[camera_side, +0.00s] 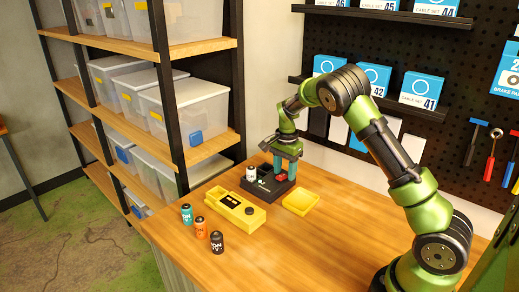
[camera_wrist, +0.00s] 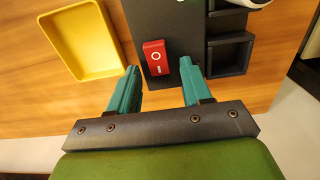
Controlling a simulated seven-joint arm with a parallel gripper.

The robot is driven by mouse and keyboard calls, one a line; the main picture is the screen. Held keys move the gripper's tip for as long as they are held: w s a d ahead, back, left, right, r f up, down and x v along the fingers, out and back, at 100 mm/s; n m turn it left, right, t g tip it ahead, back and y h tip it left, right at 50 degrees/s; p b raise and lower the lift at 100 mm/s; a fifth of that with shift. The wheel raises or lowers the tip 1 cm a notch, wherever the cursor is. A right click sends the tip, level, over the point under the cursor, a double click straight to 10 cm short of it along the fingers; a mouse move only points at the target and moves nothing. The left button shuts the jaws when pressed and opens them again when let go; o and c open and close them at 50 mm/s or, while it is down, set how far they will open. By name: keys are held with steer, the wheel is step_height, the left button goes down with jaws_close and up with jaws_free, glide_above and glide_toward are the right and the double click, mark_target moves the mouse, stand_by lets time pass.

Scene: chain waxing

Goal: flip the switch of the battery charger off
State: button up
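The battery charger (camera_side: 257,186) is a dark block on the wooden table, with a white battery (camera_side: 251,173) standing in it. In the wrist view the charger (camera_wrist: 225,24) shows square slots on its right side. Its red rocker switch (camera_wrist: 155,58) has white I and O marks and sits at the charger's lower left; it also shows in the side view (camera_side: 281,177). My gripper (camera_wrist: 159,74) is open, with its teal fingers on either side of the switch and nothing between them that I can see gripped. In the side view my gripper (camera_side: 284,176) points down at the charger.
A yellow tray (camera_side: 301,201) lies beside the charger and also shows in the wrist view (camera_wrist: 82,40). Shelving (camera_side: 195,100) rises at the left.

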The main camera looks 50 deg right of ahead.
jaws_close()
steer(key=shift+a+h, duration=0.35)
steer(key=shift+h, duration=0.65)
steer(key=shift+a+r+h, duration=0.15)
steer(key=shift+h, duration=0.95)
steer(key=shift+o, duration=0.3)
jaws_free()
steer(key=v, duration=1.7)
